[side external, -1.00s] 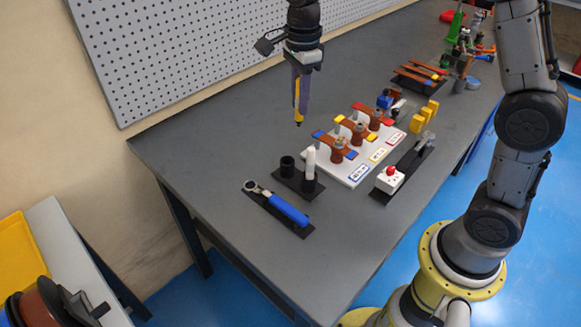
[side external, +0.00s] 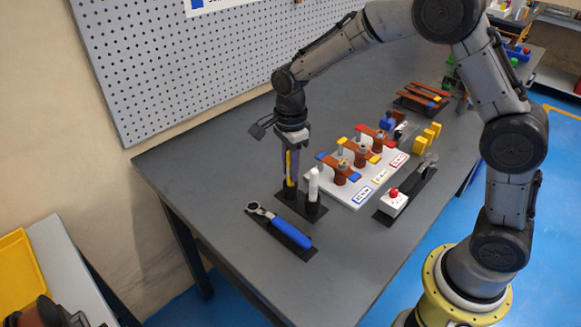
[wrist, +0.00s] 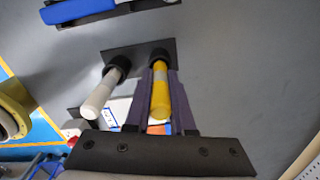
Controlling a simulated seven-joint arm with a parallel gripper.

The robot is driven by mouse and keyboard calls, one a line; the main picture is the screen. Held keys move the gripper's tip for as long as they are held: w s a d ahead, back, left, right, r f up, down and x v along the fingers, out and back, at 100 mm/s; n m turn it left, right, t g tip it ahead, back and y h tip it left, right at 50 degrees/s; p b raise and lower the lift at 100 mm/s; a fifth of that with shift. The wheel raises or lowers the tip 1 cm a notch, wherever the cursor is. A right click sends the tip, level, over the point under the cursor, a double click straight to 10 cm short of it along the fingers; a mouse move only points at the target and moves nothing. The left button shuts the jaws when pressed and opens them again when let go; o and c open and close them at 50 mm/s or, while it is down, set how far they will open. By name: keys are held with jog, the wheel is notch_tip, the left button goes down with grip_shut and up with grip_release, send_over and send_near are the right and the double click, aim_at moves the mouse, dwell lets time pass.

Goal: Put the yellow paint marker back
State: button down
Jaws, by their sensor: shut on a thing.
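The yellow paint marker (wrist: 160,95) is upright between the fingers of my gripper (wrist: 158,88), which is shut on it. Its lower end is at the left black cup of the small black holder (side external: 283,208) and appears inside that cup in the wrist view. In the side view the marker (side external: 289,168) is partly hidden by my gripper (side external: 290,175). A white marker (side external: 314,184) stands in the other cup of the holder, beside my gripper; it also shows in the wrist view (wrist: 103,95).
A blue-handled tool (side external: 285,232) lies on a black mat in front of the holder. The table's left side (side external: 200,165) is clear.

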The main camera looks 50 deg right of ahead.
jog(key=shift+f, duration=0.6)
jog(key=c, duration=0.8)
grip_release()
jog(key=shift+o, duration=0.2)
jog(key=shift+r, duration=0.1)
